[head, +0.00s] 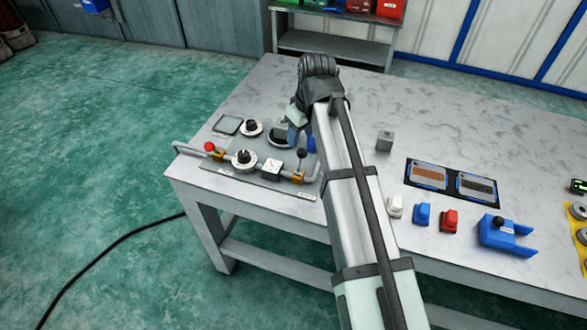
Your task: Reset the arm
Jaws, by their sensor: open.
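My arm reaches from the bottom of the head view up over the table and bends down at its far end. My gripper (294,136) is at that end, low over the control panel (232,170) on the left part of the table. It is open, but my own arm partly hides the fingers, and I cannot tell whether they touch the panel. No held object shows.
A grey block (384,141), two framed plates (430,176), white, blue and red small parts (449,221) and a blue fixture (500,233) stand to the right. The far table (270,75) is clear.

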